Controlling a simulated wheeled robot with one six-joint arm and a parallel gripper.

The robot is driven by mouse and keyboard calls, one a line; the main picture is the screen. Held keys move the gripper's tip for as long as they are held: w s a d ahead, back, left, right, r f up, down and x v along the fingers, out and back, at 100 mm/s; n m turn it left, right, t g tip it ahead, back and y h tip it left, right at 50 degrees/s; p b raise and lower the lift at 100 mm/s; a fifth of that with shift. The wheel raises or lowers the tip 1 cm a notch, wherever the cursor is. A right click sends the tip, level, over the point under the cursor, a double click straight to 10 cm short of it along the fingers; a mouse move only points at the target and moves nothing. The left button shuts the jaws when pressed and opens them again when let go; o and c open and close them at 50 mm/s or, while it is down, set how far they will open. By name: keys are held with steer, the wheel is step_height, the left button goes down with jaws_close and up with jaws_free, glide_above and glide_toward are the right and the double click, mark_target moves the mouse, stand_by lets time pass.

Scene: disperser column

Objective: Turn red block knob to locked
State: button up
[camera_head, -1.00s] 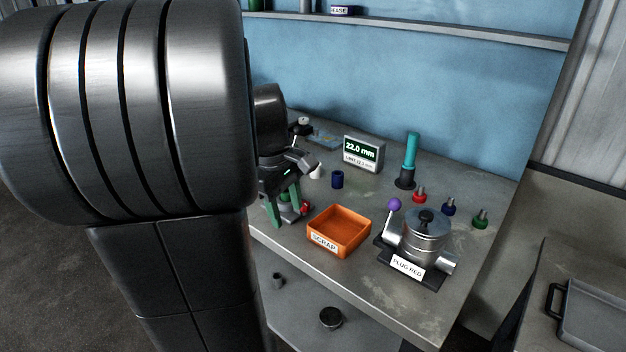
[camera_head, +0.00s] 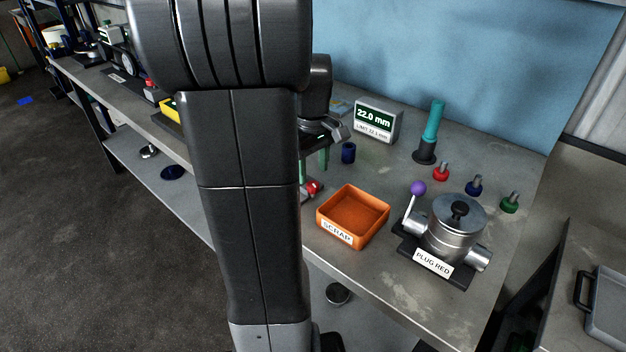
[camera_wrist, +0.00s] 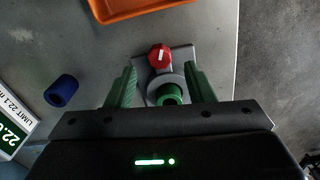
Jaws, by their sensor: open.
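The red knob (camera_wrist: 160,57) shows in the wrist view with a white mark on its top, pointing roughly up the picture. It sits on a grey plate (camera_wrist: 182,56), beside a green ring-shaped part (camera_wrist: 171,94) with a round grey flange. My gripper (camera_wrist: 160,72) is open, its green fingers apart on either side of the green part, with the knob ahead between the tips. No contact with the knob shows. In the head view the red knob (camera_head: 314,187) is partly visible just right of my arm, which hides most of my gripper.
An orange scrap bin (camera_head: 353,216) stands close to the knob. A dark blue cylinder (camera_head: 348,153), a display reading 22.0 mm (camera_head: 376,120), a teal-handled tool (camera_head: 431,125) and a metal plug-red fixture (camera_head: 452,232) with a purple-ball lever stand further right on the bench.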

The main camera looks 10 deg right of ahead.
mark_target(313, 184)
steer(key=shift+f, duration=1.95)
steer(key=c, duration=1)
steer(key=shift+m, duration=0.8)
steer(key=o, duration=1)
